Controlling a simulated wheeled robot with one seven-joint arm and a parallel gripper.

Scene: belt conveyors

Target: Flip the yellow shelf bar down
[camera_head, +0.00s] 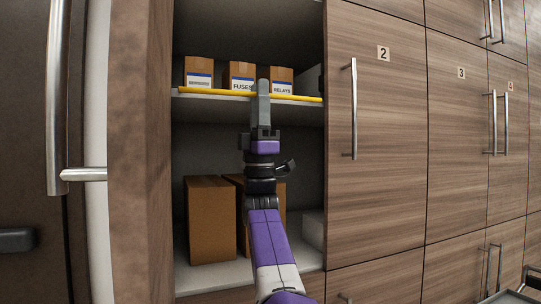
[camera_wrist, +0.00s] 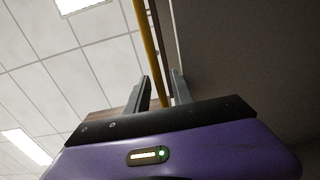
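The yellow shelf bar (camera_head: 215,92) runs across the front of the upper shelf in the open cabinet, raised along the shelf edge in front of the small boxes. My gripper (camera_head: 263,86) points upward at the middle of the bar and hides a short stretch of it. In the wrist view the yellow bar (camera_wrist: 146,40) runs down between the two fingers of my gripper (camera_wrist: 163,88). The fingers are apart, with a gap beside the bar, so the gripper looks open around it. Whether either finger touches the bar is unclear.
On the upper shelf stand small boxes: a left box (camera_head: 198,72), a "FUSES" box (camera_head: 239,75) and a "RELAYS" box (camera_head: 281,79). A tall brown box (camera_head: 211,220) stands below, with another partly behind my arm. Closed cabinet door 2 (camera_head: 385,150) is at the right.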

